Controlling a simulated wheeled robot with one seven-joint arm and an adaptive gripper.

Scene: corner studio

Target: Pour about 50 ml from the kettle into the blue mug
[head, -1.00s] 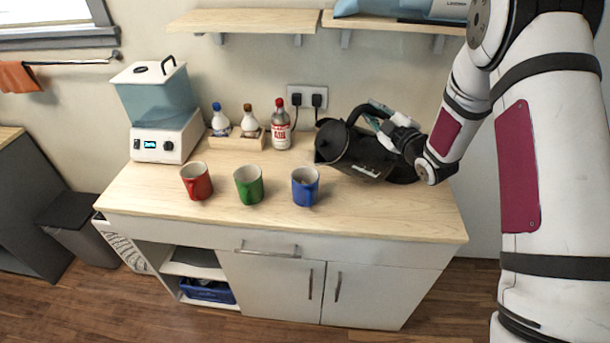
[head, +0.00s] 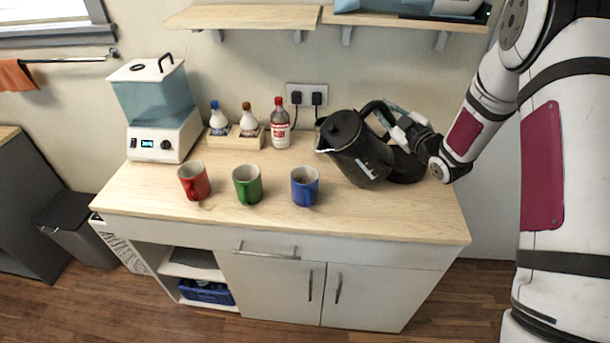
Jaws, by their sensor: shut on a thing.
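The black kettle (head: 360,158) is held up by my gripper (head: 392,122), which is shut on its handle at the right. The kettle tilts a little to the left, with its spout toward the left and its lid on. Its spout is to the right of and behind the blue mug (head: 305,190), apart from it. The blue mug stands upright on the counter with its handle toward the front. Something brownish shows inside it, but I cannot tell what or how much. No stream of water is visible. My fingertips are partly hidden by the handle.
A green mug (head: 247,187) and a red mug (head: 194,183) stand left of the blue one. Behind are a wooden caddy (head: 222,139) with bottles, a red-capped bottle (head: 280,130) and the black kettle base (head: 406,168). A water dispenser (head: 157,110) stands at left. The front of the counter is clear.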

